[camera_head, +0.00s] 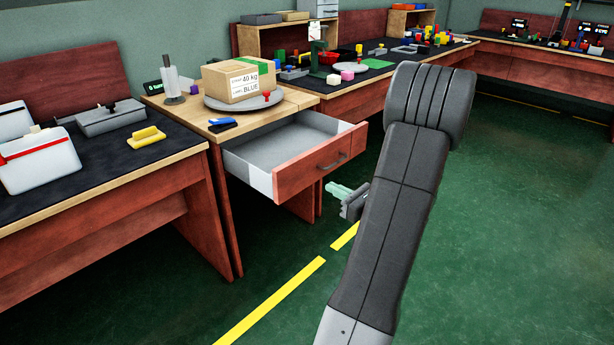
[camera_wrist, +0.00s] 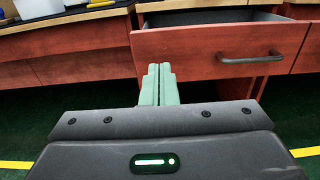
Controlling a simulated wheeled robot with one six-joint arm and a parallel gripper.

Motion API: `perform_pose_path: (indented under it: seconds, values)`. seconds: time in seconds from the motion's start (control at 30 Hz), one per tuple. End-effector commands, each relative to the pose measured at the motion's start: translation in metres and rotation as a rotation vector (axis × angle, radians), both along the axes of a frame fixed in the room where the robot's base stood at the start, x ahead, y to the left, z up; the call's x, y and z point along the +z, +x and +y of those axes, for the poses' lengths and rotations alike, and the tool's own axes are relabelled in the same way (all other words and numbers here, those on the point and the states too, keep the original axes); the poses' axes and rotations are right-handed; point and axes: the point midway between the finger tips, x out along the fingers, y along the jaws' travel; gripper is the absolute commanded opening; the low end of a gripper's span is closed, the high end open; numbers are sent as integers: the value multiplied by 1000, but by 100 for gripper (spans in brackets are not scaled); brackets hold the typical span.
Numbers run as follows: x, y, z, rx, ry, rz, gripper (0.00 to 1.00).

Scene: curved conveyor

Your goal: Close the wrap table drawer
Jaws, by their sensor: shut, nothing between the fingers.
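The wrap table drawer (camera_head: 312,162) is pulled out, with a reddish wood front, a dark handle (camera_head: 333,160) and an empty grey inside. It shows in the wrist view as a wooden front (camera_wrist: 190,55) with a curved handle (camera_wrist: 250,58) to the right of my fingers. The wrap table (camera_head: 290,100) carries a cardboard box (camera_head: 238,82) on a round grey plate (camera_head: 243,102). My gripper (camera_head: 334,188) is shut and empty, just below and in front of the drawer front. In the wrist view its pale green fingers (camera_wrist: 159,84) overlap the drawer front's lower left; contact cannot be told.
A bench (camera_head: 90,170) with white containers and a yellow item (camera_head: 147,137) stands at left. Another bench (camera_head: 350,85) with small coloured parts stands behind. The green floor (camera_head: 520,220) at right is free, with yellow lines (camera_head: 270,300).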

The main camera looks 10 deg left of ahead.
Motion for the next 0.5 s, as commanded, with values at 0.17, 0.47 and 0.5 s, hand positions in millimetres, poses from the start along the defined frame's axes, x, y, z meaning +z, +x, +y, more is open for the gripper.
perform_pose_path:
  seconds: [0.17, 0.47, 0.5]
  values:
    - [-2, 13, 21, 6, -1, -2, 0]
    - [-2, 51, 74, 6, -3, -3, 0]
    - [-2, 55, 80, 6, -4, -3, 0]
